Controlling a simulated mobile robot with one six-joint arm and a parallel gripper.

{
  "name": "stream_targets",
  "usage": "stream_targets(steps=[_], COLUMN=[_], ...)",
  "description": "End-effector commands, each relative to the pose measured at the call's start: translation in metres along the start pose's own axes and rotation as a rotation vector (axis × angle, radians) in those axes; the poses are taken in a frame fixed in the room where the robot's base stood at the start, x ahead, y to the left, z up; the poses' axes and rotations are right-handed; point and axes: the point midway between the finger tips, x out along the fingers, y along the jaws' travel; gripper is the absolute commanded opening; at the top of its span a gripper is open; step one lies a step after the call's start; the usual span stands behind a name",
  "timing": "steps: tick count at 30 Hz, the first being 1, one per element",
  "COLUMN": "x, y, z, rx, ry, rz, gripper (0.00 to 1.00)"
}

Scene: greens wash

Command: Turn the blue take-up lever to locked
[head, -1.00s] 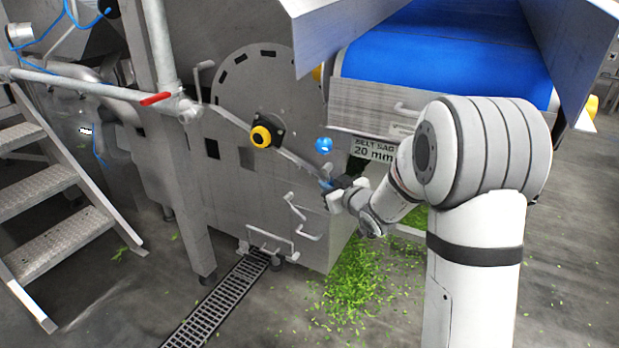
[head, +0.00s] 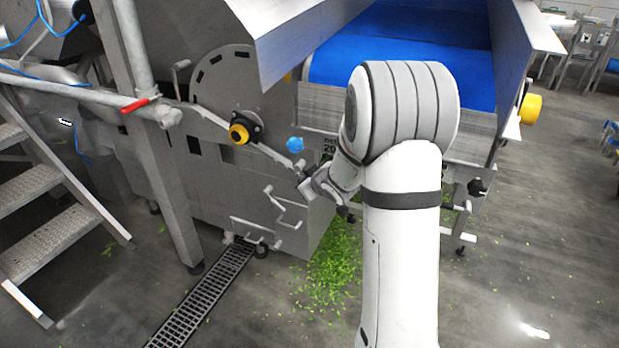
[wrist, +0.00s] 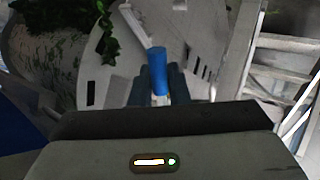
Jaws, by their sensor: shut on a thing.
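The take-up lever (head: 270,152) is a long pale bar that slopes down to the right from the yellow-and-black hub (head: 239,132) on the round grey plate. Its blue grip (wrist: 157,58) stands between the two fingers of my gripper (wrist: 160,85) in the wrist view. My gripper (head: 305,180) is shut on this grip at the lever's lower right end. In the head view the grip is mostly hidden by my gripper. No locked marking is readable.
A blue belt (head: 405,50) runs between metal side walls behind my arm. A red-handled valve (head: 137,105) sits on a pipe at left, near metal steps (head: 60,195). Cut greens (head: 335,265) lie on the floor beside a drain grate (head: 205,295).

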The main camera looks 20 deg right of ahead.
Motion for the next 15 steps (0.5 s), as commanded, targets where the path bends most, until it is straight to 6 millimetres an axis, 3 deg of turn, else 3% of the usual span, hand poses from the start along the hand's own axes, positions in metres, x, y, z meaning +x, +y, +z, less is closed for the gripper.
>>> stream_targets(steps=[5,6,12,15], x=[0.0003,0.0002,-0.0007,-0.001], y=[-0.001,-0.0006,0.0023,0.0037], z=[-0.0007,-0.0005,0.0012,0.0016], rx=[-0.003,-0.003,0.001,0.003], ry=[0.004,0.004,0.002,0.001], rz=[-0.003,-0.002,0.003,0.005], gripper=[0.0,0.18,0.33,0.33])
